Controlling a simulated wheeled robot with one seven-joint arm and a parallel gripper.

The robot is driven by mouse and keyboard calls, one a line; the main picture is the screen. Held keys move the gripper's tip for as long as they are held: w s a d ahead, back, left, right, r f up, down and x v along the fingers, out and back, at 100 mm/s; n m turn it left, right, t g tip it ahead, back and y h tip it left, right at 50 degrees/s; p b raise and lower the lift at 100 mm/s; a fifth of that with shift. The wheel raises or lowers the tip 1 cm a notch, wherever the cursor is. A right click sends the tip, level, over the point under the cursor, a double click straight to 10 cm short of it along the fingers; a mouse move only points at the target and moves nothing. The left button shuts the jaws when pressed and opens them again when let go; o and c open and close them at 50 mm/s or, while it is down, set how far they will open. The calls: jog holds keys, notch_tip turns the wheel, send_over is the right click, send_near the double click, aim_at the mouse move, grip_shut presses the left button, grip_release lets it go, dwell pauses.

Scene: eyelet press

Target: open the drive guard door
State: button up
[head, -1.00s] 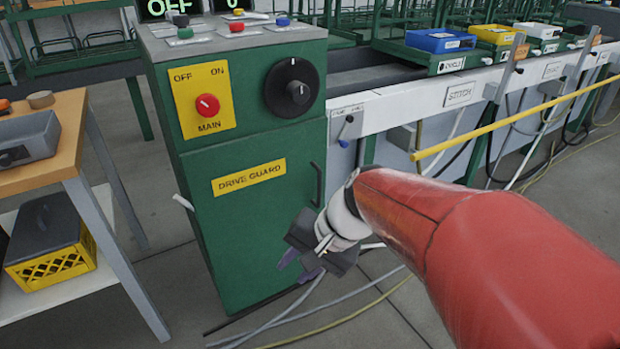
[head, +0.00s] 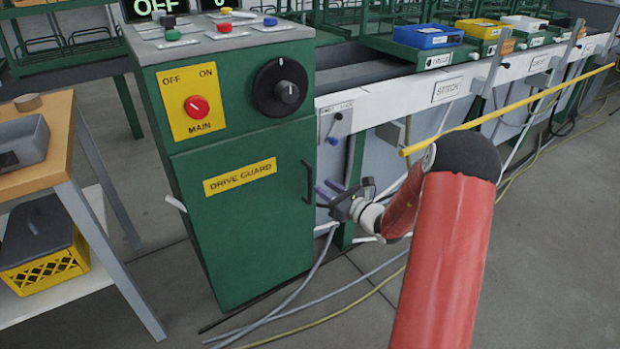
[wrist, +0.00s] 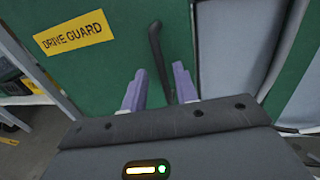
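The green drive guard door (head: 245,225) is shut on the front of the green cabinet, with a yellow DRIVE GUARD label (head: 240,178). Its dark upright bar handle (head: 309,182) is at the door's right edge. It also shows in the wrist view (wrist: 156,45), running down between my finger tips. My gripper (head: 326,192) is open, its two purple fingers pointing at the handle from the right. The fingers also show in the wrist view (wrist: 160,78), apart with nothing gripped. I cannot tell whether the tips reach around the handle.
A red MAIN switch (head: 197,107) and black dial (head: 280,88) sit above the door. A wooden-topped bench (head: 60,150) with a yellow crate (head: 45,270) stands at left. Cables (head: 300,290) lie on the floor. A yellow rail (head: 500,115) runs behind my arm.

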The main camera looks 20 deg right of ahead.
send_over(310, 201)
jog(key=shift+w+d, duration=0.1)
jog(key=shift+w, duration=0.25)
grip_shut()
